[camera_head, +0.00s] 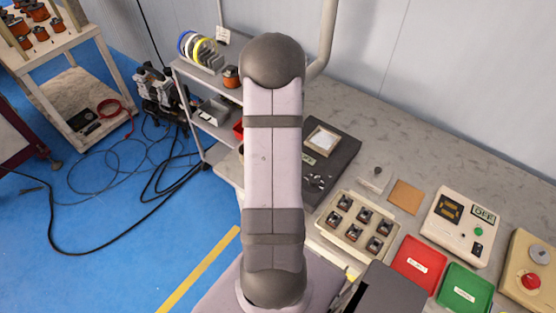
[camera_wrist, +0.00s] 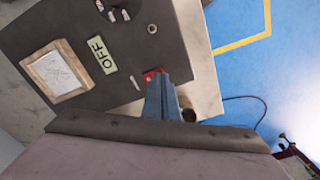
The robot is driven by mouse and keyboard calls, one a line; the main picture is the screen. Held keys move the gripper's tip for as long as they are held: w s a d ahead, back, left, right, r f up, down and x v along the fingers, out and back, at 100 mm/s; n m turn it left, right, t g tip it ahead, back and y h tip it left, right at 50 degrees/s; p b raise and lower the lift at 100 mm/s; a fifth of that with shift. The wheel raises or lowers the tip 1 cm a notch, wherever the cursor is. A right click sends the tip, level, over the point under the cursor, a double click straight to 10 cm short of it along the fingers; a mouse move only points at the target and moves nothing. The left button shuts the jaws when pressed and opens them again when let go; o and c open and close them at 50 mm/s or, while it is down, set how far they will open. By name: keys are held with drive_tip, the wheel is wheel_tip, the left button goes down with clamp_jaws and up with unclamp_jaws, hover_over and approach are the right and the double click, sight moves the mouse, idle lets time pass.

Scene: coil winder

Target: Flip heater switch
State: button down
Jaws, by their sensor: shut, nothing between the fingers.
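The heater unit is a dark slab, in the wrist view (camera_wrist: 120,70) and in the head view (camera_head: 345,150), partly behind my arm there. In the wrist view it bears a framed pale plate (camera_wrist: 58,70) and a green label (camera_wrist: 101,55) reading OFF. A small red switch (camera_wrist: 151,75) sits near its edge beside the label. My gripper (camera_wrist: 160,78) is shut and empty, its blue-grey fingertips right at the red switch and partly covering it. I cannot tell whether they touch. The head view does not show the fingers or the switch.
On the bench stand a tray of small parts (camera_head: 346,232), a red bin (camera_head: 418,262), a green bin (camera_head: 464,288), a tester (camera_head: 464,222) with an OFF display, and a box with a red button (camera_head: 530,281). A shelf (camera_head: 192,72) stands behind at left.

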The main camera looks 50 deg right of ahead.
drive_tip(key=shift+f+b, duration=0.45)
drive_tip(key=shift+f, duration=0.25)
idle(0.7)
drive_tip(key=shift+r, duration=0.1)
wheel_tip(320, 180, up, 7)
drive_tip(key=p, duration=0.6)
idle(0.3)
idle(0.4)
